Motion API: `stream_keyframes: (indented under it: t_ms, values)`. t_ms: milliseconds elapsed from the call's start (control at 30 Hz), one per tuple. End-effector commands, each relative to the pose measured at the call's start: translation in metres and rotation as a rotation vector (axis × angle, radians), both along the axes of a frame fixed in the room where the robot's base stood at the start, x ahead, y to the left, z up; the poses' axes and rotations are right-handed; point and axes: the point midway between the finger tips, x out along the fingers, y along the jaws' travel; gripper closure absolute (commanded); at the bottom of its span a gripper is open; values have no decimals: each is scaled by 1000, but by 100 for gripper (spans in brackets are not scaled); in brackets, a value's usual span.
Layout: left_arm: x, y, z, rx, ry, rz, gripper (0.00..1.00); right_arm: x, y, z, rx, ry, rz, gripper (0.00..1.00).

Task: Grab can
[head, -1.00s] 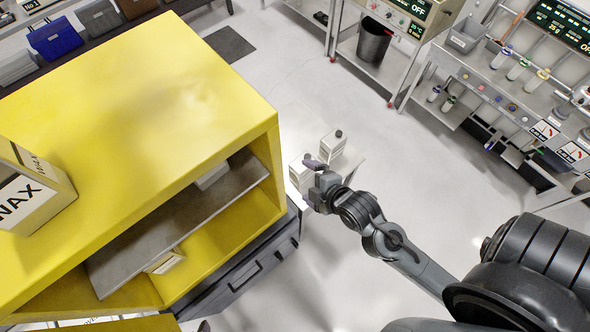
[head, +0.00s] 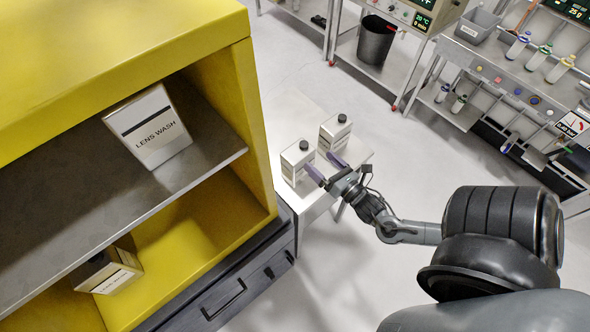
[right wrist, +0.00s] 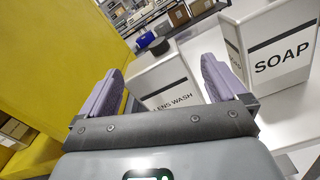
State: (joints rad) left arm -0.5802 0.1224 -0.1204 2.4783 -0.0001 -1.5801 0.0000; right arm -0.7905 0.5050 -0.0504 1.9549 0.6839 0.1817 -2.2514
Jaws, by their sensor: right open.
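A white can with a dark cap, marked LENS WASH, stands upright on a small white table. In the right wrist view this can (right wrist: 165,82) is ahead, between the lines of my two purple fingers. In the head view it appears to be the left can (head: 293,165). A second white can (head: 334,135) stands to its right; it is marked SOAP in the right wrist view (right wrist: 272,50). My right gripper (head: 327,167) is open and empty at the near side of the cans. Whether a finger touches a can is unclear. My left gripper is out of view.
A yellow cabinet (head: 140,38) stands close on the left. Its grey shelf (head: 60,195) holds a LENS WASH can (head: 150,128); another can (head: 108,272) leans below. The small table (head: 290,108) has bare room behind the cans. Workbenches stand at the back right.

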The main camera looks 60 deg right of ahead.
Motion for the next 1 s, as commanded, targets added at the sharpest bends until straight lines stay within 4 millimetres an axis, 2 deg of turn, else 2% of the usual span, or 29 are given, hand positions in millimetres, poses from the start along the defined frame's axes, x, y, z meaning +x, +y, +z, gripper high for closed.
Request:
stream_keyframes:
  t_ms: [333, 667, 1000]
  values:
    - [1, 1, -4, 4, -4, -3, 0, 39, -12, -3, 0, 0, 0, 2]
    - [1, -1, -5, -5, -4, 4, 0, 58, -18, -3, 1, 1, 0, 2]
    - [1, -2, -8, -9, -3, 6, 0, 97, -30, -3, 3, 2, 0, 2]
